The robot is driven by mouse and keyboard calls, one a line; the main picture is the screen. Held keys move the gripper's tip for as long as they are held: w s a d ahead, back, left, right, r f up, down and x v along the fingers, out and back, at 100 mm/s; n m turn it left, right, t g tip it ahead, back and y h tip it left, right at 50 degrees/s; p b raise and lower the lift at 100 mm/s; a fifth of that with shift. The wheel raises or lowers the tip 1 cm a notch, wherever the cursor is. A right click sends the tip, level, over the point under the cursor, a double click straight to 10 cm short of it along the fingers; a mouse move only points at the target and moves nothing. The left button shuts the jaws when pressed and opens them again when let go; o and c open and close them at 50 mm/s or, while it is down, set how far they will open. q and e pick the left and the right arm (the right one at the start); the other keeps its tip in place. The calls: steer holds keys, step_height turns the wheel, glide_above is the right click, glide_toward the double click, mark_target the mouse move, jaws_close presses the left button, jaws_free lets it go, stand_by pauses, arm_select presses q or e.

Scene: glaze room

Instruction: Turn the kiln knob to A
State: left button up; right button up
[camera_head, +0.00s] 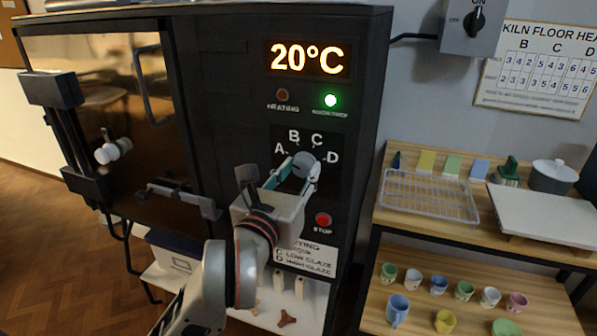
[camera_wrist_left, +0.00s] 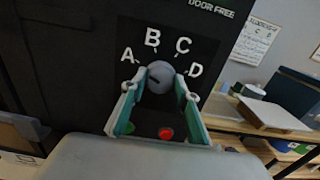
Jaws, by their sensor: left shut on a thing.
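The grey round kiln knob (camera_head: 303,163) sits on a black dial panel with the letters A, B, C and D arched above it. My left gripper (camera_head: 297,172) is shut on the knob, with one finger on each side. In the left wrist view the knob (camera_wrist_left: 160,76) shows between the two green-lined fingers of the left gripper (camera_wrist_left: 160,84). A short dark mark on the knob's face slants to the upper left, roughly towards the A side; its exact setting is hard to tell. My right gripper is not in view.
The kiln display (camera_head: 307,58) reads 20°C, and a green lamp (camera_head: 330,100) is lit below it. A red stop button (camera_head: 323,219) sits close under the gripper. The kiln door (camera_head: 105,130) is at the left. A shelf (camera_head: 450,236) with cups and a rack stands at the right.

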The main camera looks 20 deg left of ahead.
mark_target(305, 115)
arm_select(q)
steer(key=o, duration=1.1)
steer(key=shift+w+a+r, duration=0.1)
steer(key=shift+w+r, duration=0.05)
steer(key=shift+r, duration=0.15)
steer(key=shift+w+f, duration=0.15)
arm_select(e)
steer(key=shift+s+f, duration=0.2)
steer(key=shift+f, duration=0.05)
arm_select(q)
step_height(305, 115, up, 10)
